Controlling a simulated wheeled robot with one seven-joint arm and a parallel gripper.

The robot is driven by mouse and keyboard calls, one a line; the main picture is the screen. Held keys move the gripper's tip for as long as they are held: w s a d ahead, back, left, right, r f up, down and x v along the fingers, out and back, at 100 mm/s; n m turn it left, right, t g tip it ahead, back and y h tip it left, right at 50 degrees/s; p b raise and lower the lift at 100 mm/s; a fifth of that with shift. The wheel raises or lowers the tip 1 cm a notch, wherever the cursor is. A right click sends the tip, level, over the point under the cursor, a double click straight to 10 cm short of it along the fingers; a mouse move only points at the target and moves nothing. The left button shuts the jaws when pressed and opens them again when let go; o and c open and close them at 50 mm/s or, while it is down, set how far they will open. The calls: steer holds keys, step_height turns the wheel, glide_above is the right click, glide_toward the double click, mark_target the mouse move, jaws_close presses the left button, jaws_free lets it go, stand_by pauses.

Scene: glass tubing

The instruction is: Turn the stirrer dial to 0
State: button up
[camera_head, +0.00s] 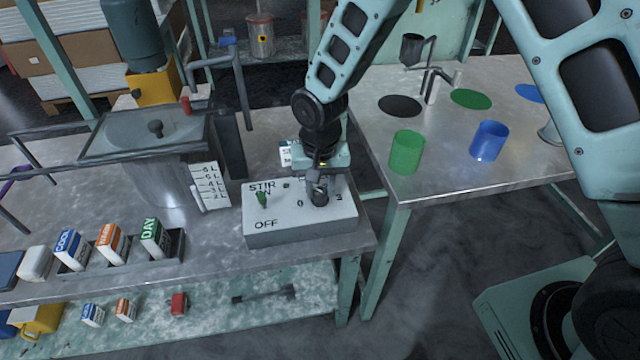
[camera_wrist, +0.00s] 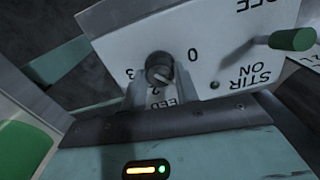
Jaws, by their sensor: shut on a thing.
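The stirrer box (camera_head: 300,228) is a pale block near the right front of the left table, marked STIR and OFF. Its dial (camera_wrist: 160,68) is a small round dark knob, with 0 to one side and 2 and 3 on the other side in the wrist view. My gripper (camera_head: 319,196) points down over the right part of the box and is shut on the dial. The fingers flank the knob in the wrist view. I cannot tell which number the dial points to. A green-tipped switch lever (camera_head: 262,199) stands on the left of the box; it also shows in the wrist view (camera_wrist: 292,40).
A lidded metal tank (camera_head: 165,178) with a level scale (camera_head: 209,187) stands left of the box. Labelled blocks sit in a dark rack (camera_head: 175,246) at the front. Green (camera_head: 407,152) and blue (camera_head: 488,141) cups stand on the right table, across a gap.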

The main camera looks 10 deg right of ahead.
mark_target(320, 191)
steer(key=n+p, duration=0.2)
steer(key=n, duration=0.3)
steer(key=shift+r, duration=0.1)
steer(key=shift+n+p, duration=0.6)
steer(key=shift+n, duration=1.9)
steer(key=o, duration=1)
step_height(320, 191, up, 17)
steer(key=shift+r, duration=0.1)
steer(key=shift+m+y, duration=0.3)
steer(key=shift+m, duration=0.1)
steer(key=s+r+p, duration=0.1)
steer(key=s+r, duration=0.1)
steer(key=s, duration=0.6)
steer(key=s+d+r+p, duration=0.1)
steer(key=s+r, duration=0.2)
steer(key=s, duration=0.5)
steer(key=s+d+r+p, duration=0.1)
steer(key=s+r, duration=0.1)
steer(key=s, duration=0.7)
steer(key=shift+d+r, duration=0.2)
steer(key=shift+r, duration=0.1)
